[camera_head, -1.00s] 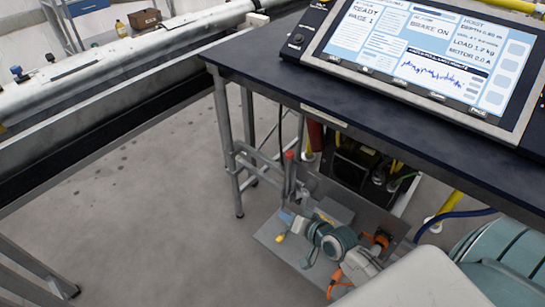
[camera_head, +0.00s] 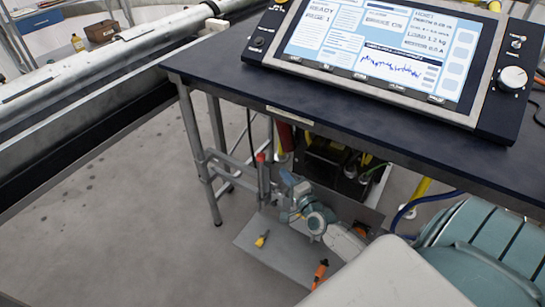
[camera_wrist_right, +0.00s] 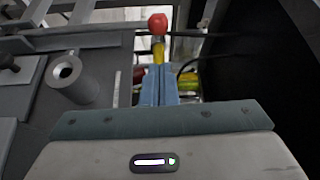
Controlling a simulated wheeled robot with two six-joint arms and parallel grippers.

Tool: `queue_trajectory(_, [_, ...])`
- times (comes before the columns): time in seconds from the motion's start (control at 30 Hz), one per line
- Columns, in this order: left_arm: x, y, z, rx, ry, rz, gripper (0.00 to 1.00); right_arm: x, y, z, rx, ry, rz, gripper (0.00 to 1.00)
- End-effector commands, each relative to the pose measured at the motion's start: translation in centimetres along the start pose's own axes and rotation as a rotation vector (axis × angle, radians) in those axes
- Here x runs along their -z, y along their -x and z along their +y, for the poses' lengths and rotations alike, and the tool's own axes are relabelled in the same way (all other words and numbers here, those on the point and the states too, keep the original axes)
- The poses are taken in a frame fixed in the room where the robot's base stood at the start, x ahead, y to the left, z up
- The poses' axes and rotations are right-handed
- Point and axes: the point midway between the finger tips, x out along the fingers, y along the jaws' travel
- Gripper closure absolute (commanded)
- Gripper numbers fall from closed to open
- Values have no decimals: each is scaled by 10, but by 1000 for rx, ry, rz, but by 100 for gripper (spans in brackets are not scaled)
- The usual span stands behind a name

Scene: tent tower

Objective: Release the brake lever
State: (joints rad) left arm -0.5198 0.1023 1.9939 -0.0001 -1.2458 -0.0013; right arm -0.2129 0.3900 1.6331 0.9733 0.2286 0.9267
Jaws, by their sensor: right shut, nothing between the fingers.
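The brake lever (camera_head: 261,170) stands upright under the table, with a red knob on top. In the right wrist view its red knob (camera_wrist_right: 158,24) and a short yellow stretch of shaft show straight beyond my fingertips. My right gripper (camera_head: 288,179) is shut and empty, just right of the lever in the head view. Its closed blue-grey fingers also show in the right wrist view (camera_wrist_right: 159,86), pointing at the lever; I cannot tell whether they touch it. The console screen (camera_head: 380,45) on the table reads "BRAKE ON". My left gripper is out of view.
The dark table top (camera_head: 300,95) hangs over the lever and my arm. A grey base plate (camera_head: 275,250) lies below, with a yellow-tipped item (camera_head: 262,239) and an orange-handled tool (camera_head: 319,273). A blue hose (camera_head: 425,200) runs at right. Floor at left is clear.

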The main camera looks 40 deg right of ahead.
Motion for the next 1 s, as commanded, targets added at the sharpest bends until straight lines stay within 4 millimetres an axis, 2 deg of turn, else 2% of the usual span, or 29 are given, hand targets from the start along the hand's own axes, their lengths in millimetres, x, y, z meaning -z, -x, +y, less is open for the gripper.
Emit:
queue_trajectory(0.13, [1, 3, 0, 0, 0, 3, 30, 0, -12, 0, 2, 0, 0, 100])
queue_trajectory(0.23, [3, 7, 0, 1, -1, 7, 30, 0, -29, -1, 3, 0, 0, 100])
queue_trajectory(0.4, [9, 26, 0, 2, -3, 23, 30, 0, -60, 1, 2, 0, 0, 100])
queue_trajectory(0.6, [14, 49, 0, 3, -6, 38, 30, -1, -88, 1, 1, 1, -1, 100])
queue_trajectory(0.8, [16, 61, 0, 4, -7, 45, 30, -1, -99, 0, 0, 1, -2, 100])
queue_trajectory(1.0, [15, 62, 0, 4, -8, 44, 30, -1, -100, 0, -1, 1, -2, 100])
